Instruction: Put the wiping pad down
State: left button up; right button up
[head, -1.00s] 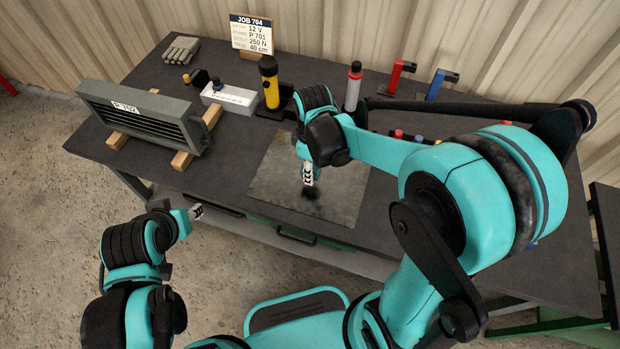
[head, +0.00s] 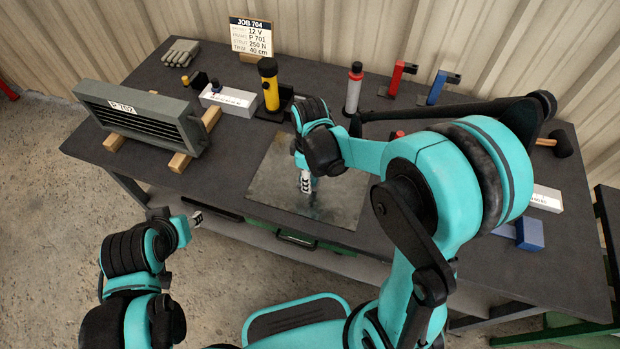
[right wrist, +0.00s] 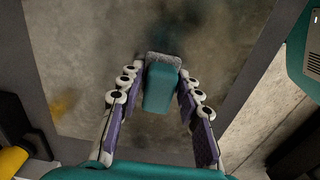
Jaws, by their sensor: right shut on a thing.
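The wiping pad (right wrist: 163,88), a teal block with a grey pad along its far edge, is between the fingers of my right gripper (right wrist: 160,90) in the right wrist view. The gripper is shut on it, over the grey metal plate (right wrist: 85,45). Whether the pad touches the plate I cannot tell. In the head view my right gripper (head: 306,183) is above the plate (head: 270,190), and the pad is not clearly visible. Dark smudges show on the plate. My left gripper (head: 196,216) is off the table's front edge, too small to read its fingers.
A grey finned enclosure (head: 150,121) rests on wooden blocks at the left. A yellow torch (head: 269,84), a white box (head: 232,103) and a red-capped bottle (head: 353,88) stand behind the plate. A blue block (head: 530,233) lies at the right. The table's front left is clear.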

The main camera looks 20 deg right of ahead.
jog(key=shift+s+f, duration=0.2)
jog(key=shift+f, duration=0.15)
jog(key=shift+s+a+f, duration=0.1)
grip_shut()
jog(key=o, duration=0.8)
grip_release()
jog(key=o, duration=0.3)
jog(key=shift+w+f, duration=0.15)
jog(key=shift+w, duration=0.15)
jog(key=shift+s, duration=0.1)
jog(key=shift+r, duration=0.2)
